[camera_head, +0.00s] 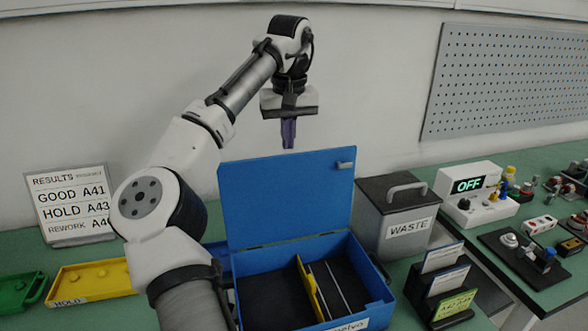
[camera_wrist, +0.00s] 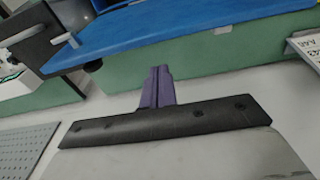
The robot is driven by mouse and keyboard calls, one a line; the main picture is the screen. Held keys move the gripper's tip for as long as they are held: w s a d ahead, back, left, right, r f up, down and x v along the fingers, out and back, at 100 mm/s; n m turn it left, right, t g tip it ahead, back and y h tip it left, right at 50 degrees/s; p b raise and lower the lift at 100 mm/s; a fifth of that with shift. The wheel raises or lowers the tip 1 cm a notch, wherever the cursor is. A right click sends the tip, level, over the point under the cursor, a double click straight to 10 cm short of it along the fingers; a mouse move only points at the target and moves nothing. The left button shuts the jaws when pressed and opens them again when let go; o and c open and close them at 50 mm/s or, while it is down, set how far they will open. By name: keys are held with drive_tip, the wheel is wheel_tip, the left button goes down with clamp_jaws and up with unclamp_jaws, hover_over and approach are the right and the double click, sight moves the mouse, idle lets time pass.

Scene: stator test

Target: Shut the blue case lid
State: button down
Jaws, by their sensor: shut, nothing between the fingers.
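The blue case (camera_head: 378,291) stands on the green bench with its blue lid (camera_head: 285,195) raised, tilted up and back. A small grey latch sits near the lid's upper right corner. The case holds dark compartments and a yellow divider (camera_head: 311,288). My gripper (camera_head: 289,146) hangs above the lid's top edge, seemingly behind it, pointing down. Its purple fingers are shut and empty. In the wrist view, the fingers (camera_wrist: 158,72) point toward the green bench, with the blue lid (camera_wrist: 170,25) beyond them. I cannot tell the exact gap between fingers and lid.
A grey WASTE bin (camera_head: 395,215) stands right of the case. A card holder (camera_head: 440,285) is in front of it. A device reading OFF (camera_head: 475,195) is farther right. A yellow HOLD tray (camera_head: 92,281) and results sign (camera_head: 70,205) are left.

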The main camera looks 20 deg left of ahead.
sight(286, 175)
drive_tip(key=f, duration=0.3)
drive_tip(key=f+p, duration=0.1)
drive_tip(key=f, duration=0.6)
drive_tip(key=shift+w+a+p, duration=0.3)
drive_tip(key=shift+w+p, duration=0.05)
drive_tip(key=shift+s, duration=0.1)
